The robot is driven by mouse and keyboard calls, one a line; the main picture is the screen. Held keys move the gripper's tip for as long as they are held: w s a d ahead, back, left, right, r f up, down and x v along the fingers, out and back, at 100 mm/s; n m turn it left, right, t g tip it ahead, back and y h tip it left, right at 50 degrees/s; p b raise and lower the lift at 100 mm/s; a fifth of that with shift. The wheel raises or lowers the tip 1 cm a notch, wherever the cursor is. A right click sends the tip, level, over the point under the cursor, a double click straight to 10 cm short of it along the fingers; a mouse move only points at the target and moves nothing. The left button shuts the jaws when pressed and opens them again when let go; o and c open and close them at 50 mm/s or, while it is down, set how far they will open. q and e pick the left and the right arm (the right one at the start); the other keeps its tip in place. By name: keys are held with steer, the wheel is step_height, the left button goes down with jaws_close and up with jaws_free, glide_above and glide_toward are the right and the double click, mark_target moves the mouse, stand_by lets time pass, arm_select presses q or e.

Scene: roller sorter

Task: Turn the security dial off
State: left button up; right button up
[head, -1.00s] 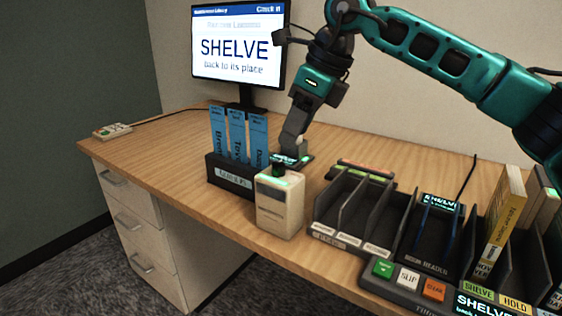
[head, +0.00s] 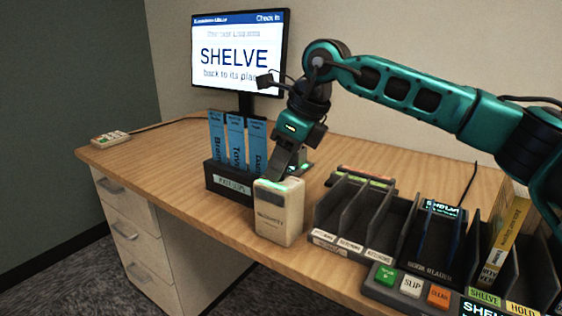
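A cream box (head: 279,216) with a dark window and a small label, too blurred to read surely, stands on the desk beside the blue books. My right gripper (head: 274,178) points down at the box's top and seems to touch or nearly touch it. The dark knob on the box's top is hidden by the gripper now. Whether the fingers are apart or closed on the knob cannot be told. My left gripper is not in view.
A dark holder (head: 231,180) with blue books is just left of the box. A grey divided rack (head: 330,235) and a book reader (head: 430,245) with buttons are to the right. A monitor (head: 238,52) reading SHELVE stands behind.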

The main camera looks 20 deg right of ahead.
jaws_close()
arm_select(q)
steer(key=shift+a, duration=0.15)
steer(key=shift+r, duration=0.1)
